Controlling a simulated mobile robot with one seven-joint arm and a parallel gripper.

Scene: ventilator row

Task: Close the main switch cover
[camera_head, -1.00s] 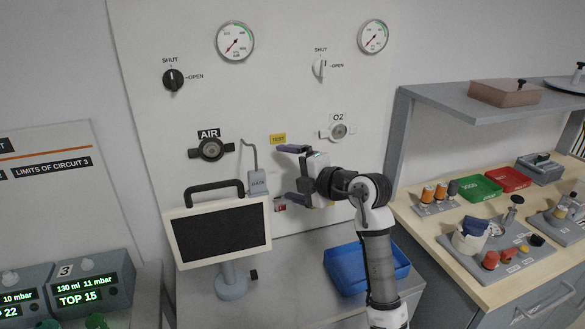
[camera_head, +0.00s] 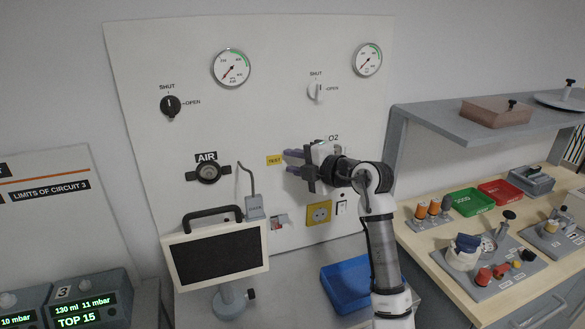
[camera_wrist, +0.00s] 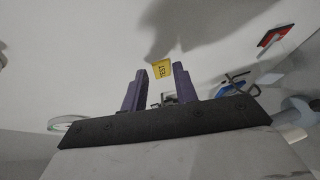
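A small red part on a pale plate (camera_head: 279,223) sits low on the white wall panel. It may be the main switch, but it is too small to tell its cover or how that stands. A red piece with a pale edge (camera_wrist: 274,36) shows at the upper right of the wrist view, likely the same part. My gripper (camera_head: 288,161) is up and to the right of it in the head view, apart from it. In the wrist view its two purple fingers (camera_wrist: 160,72) are apart and empty, with the yellow TEST label (camera_wrist: 160,69) beyond them.
A yellow socket (camera_head: 318,213) and a white rocker switch (camera_head: 341,208) are below my gripper. A grey box with a bent pipe (camera_head: 255,207) and a monitor (camera_head: 215,255) stand left. A blue tray (camera_head: 347,284) lies below; a cluttered workbench (camera_head: 470,290) is right.

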